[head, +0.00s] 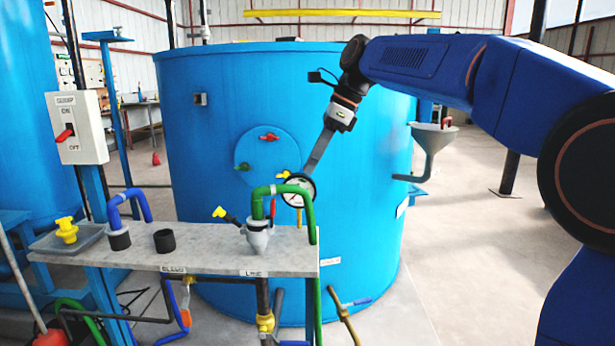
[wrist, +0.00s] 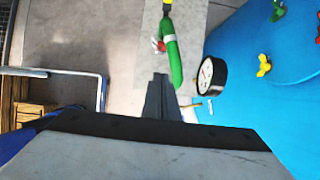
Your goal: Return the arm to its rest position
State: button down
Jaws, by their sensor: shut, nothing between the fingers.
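My blue arm reaches in from the right in the head view and bends down at the wrist. My gripper (head: 310,168) is shut and empty, with its fingers pointing down and to the left. In the head view its tips overlap the edge of a round pressure gauge (head: 299,185); I cannot tell whether they touch. The wrist view shows the shut fingers (wrist: 160,88) beside a green hose (wrist: 173,55), with the black-rimmed gauge (wrist: 209,76) to their right.
A large blue tank (head: 360,220) stands behind the gripper. A grey shelf (head: 200,255) carries the green hose (head: 285,190), a blue hose (head: 130,200) and a tray with a yellow fitting (head: 67,230). A grey funnel (head: 432,140) is below my arm. Floor at right is open.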

jog(key=shift+d+r, duration=0.1)
jog(key=shift+r, duration=0.2)
jog(key=shift+d, duration=0.1)
jog(key=s+d+f+n+t+h, duration=0.2)
jog(key=s+d+f+n, duration=0.7)
jog(key=s+d+f, duration=0.5)
jog(key=s+d+f+n+t+h, duration=0.2)
jog(key=s+d+f+n+h, duration=0.1)
jog(key=s+d+f+n, duration=0.6)
jog(key=s+d+f, duration=0.4)
jog(key=s+f, duration=0.1)
jog(key=s, duration=0.4)
jog(key=shift+s+d+f+t, duration=0.2)
jog(key=shift+d+t, duration=0.15)
jog(key=shift+t, duration=0.05)
